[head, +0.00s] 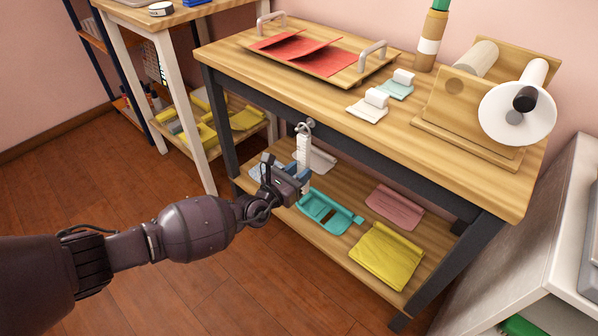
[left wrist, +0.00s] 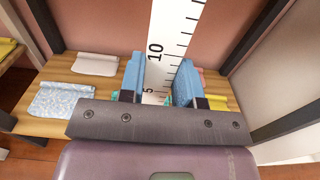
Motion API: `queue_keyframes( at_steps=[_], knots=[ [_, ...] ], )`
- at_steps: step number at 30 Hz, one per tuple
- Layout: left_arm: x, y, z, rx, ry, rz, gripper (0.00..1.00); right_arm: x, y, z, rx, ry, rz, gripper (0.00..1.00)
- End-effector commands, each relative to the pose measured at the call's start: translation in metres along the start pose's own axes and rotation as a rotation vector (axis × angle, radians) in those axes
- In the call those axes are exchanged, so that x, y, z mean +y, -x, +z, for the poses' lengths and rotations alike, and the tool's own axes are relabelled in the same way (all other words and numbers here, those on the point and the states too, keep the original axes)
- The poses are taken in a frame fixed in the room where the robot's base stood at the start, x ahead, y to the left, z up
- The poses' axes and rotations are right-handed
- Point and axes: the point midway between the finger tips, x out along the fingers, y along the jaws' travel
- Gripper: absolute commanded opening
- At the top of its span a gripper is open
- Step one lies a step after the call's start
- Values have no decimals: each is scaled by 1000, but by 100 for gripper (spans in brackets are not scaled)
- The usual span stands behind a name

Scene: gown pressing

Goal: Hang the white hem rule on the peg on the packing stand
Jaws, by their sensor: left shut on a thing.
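The white hem rule (head: 303,148) stands upright in front of the packing stand, a wood-topped table (head: 330,108) with dark legs. My left gripper (head: 291,174) is shut on its lower part. In the left wrist view the rule (left wrist: 174,35), with black marks and numbers, runs up between the blue fingers (left wrist: 159,82). A small metal peg (head: 310,124) shows at the stand's front edge, right by the rule's top end. I cannot tell whether the rule's top is around the peg or only in front of it. My right gripper is not in view.
The lower shelf (head: 345,257) holds folded cloths and a teal piece (head: 325,211) close to my left gripper. On top are a tray (head: 345,80) with red cloth, small rolls and a wooden roll holder (head: 470,135). Another table (head: 125,22) stands at left.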

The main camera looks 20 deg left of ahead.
Motion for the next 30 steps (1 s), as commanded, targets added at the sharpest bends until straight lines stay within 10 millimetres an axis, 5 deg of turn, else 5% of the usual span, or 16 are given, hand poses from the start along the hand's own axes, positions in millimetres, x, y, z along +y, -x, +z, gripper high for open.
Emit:
queue_keyframes(
  at_steps=[5, 6, 12, 23, 30],
  knots=[
    [0, 1, -2, 4, 0, 0, 6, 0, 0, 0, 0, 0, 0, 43],
    [0, 1, -2, 4, 0, 0, 34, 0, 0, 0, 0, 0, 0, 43],
    [0, 1, -2, 3, 0, 0, 61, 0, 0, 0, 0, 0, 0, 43],
    [0, 6, -1, 2, -1, 0, 61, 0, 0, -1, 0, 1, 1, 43],
    [1, 38, 2, 1, -2, 0, 61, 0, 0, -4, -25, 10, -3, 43]
  ],
)
